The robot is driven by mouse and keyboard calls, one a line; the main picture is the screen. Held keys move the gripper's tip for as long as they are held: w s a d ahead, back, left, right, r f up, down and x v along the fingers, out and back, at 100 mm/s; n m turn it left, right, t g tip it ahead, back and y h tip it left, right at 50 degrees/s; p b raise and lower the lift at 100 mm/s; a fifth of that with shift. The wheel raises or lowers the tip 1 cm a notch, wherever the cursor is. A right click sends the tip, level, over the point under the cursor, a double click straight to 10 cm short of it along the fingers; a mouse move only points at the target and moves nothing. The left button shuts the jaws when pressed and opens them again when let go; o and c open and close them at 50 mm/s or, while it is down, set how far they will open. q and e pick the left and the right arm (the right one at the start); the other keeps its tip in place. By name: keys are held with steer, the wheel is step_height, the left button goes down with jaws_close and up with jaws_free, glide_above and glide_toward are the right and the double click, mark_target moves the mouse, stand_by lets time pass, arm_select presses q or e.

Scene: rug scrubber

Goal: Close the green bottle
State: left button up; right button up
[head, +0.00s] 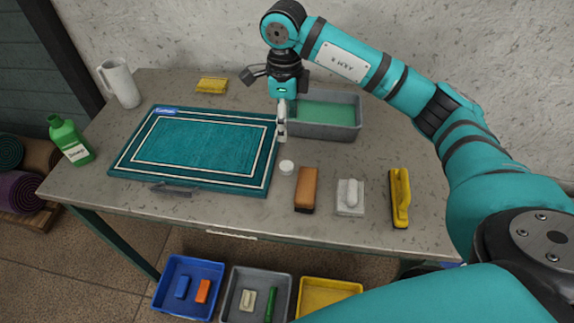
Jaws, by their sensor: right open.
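The green bottle (71,141) with a pale label stands at the left edge of the table, its top looking uncapped. A small round white cap (286,167) lies on the table just right of the teal rug. My right gripper (282,133) is open and empty, pointing down above the rug's right edge, beside the grey basin and behind the white cap. It is well to the right of the bottle. My left gripper does not show.
The teal rug (196,148) covers the table's middle left. A grey basin (322,131) holds green liquid. A white pitcher (120,84) and yellow sponge (212,85) stand behind.

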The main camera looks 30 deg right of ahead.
steer(key=p, duration=0.2)
glide_above(287, 165)
steer(key=f, duration=1)
steer(key=shift+s+a+f, duration=0.1)
steer(key=shift+a+f, duration=0.1)
steer(key=shift+a, duration=0.1)
steer(key=shift+f+p, duration=0.25)
steer(key=shift+p, duration=0.2)
steer(key=f, duration=0.1)
steer(key=f+p, duration=0.1)
steer(key=f, duration=0.1)
steer(key=shift+d+f, duration=0.25)
steer(key=shift+f, duration=0.6)
steer(key=c, duration=0.8)
